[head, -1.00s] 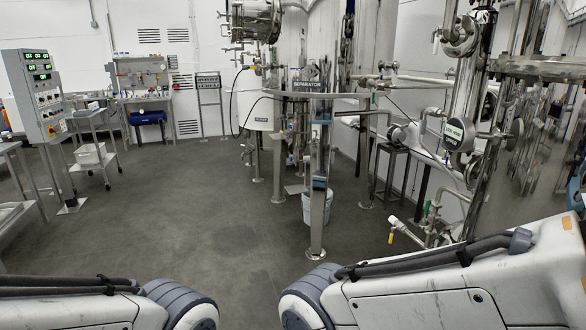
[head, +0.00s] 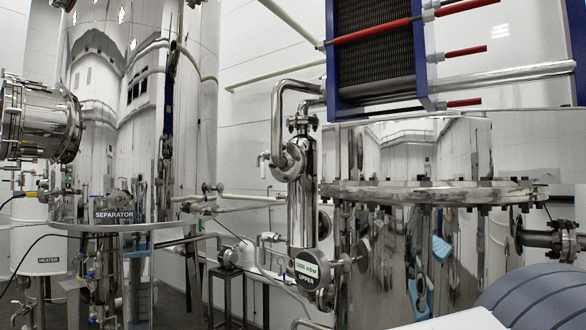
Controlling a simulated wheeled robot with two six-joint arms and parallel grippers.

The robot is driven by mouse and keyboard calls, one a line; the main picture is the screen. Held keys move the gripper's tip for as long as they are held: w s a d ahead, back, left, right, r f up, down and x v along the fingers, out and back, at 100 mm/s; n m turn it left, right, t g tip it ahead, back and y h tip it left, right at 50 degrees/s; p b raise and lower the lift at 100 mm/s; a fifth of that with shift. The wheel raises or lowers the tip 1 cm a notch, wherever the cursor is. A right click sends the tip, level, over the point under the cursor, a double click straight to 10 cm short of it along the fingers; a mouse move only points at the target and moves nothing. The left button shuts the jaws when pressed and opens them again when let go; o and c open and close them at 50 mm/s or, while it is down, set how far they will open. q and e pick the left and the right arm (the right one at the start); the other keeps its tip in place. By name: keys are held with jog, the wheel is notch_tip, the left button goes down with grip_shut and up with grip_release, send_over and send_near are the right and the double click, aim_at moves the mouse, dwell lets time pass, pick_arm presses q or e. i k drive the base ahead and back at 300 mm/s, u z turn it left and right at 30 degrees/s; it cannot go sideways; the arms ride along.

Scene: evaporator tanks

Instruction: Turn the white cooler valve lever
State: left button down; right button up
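A small white valve lever (head: 262,168) hangs down from a short side fitting on the left of a steel pipe elbow (head: 288,160), left of the blue-framed plate unit. No label beside it shows whether it is the cooler valve. The plate unit (head: 372,55) has dark plates, blue end frames and red pipe ends, and its top is cut off. Neither of my grippers is in view; only a part of my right arm shows at the bottom right, far from the lever.
A large shiny tank (head: 410,265) with a bolted flange stands at the centre right. The SEPARATOR tank (head: 115,130) and the HEATER vessel (head: 40,235) stand left. A flanged pipe (head: 545,238) juts out at the right.

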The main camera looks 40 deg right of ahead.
aim_at(262, 154)
jog(key=z, duration=1.4)
jog(key=k, duration=0.25)
jog(key=u, duration=1.55)
jog(key=i, duration=1.95)
jog(key=z, duration=1.2)
jog(key=i, duration=0.75)
jog(key=z, duration=0.8)
